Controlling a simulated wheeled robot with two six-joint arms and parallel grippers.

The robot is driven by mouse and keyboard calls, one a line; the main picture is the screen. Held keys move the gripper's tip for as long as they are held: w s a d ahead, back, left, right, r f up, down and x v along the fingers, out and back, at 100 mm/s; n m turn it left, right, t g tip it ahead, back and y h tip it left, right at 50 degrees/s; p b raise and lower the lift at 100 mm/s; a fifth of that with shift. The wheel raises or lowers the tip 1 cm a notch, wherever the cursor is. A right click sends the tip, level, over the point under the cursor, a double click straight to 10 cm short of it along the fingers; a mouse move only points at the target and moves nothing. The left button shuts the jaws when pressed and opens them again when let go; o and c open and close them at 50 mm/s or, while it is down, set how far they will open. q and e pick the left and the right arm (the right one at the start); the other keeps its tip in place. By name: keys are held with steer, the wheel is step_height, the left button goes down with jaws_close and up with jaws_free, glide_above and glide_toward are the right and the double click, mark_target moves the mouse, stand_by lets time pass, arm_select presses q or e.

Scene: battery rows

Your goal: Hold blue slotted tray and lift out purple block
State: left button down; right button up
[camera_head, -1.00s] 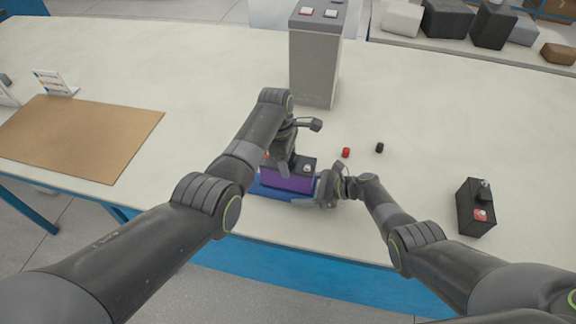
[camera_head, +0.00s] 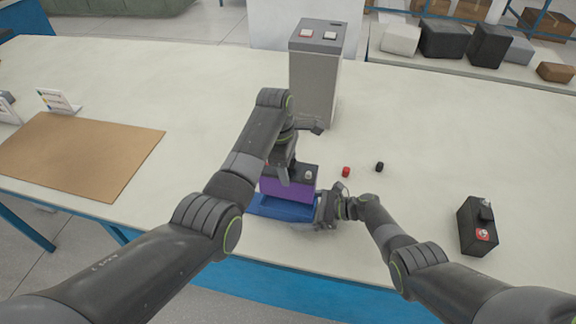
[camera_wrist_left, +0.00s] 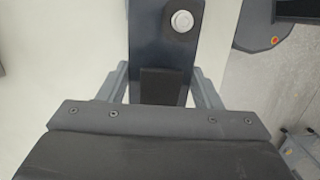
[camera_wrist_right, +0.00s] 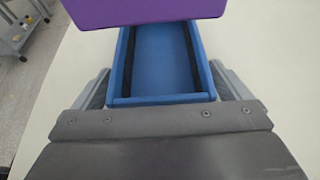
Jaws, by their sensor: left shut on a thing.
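The purple block (camera_head: 287,189) has a black top with a round pale terminal. My left gripper (camera_head: 284,178) is shut on it from above; its black top (camera_wrist_left: 160,50) is between the fingers in the left wrist view. The block is upright, above the blue slotted tray (camera_head: 268,208). In the right wrist view the purple side (camera_wrist_right: 150,10) hangs over the far part of the tray (camera_wrist_right: 160,101), and the visible slot is empty. My right gripper (camera_head: 325,208) is at the tray's right end, with a finger against each side of it. The tray's far end is hidden.
A grey box with two buttons (camera_head: 315,80) stands behind the arms. Small red (camera_head: 346,172) and black (camera_head: 379,167) caps lie right of the block. A black battery (camera_head: 477,228) stands at right, a brown mat (camera_head: 80,155) lies at left. The table between is clear.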

steer(key=shift+r, duration=0.15)
steer(key=shift+v, duration=5.95)
steer(key=shift+f, duration=0.2)
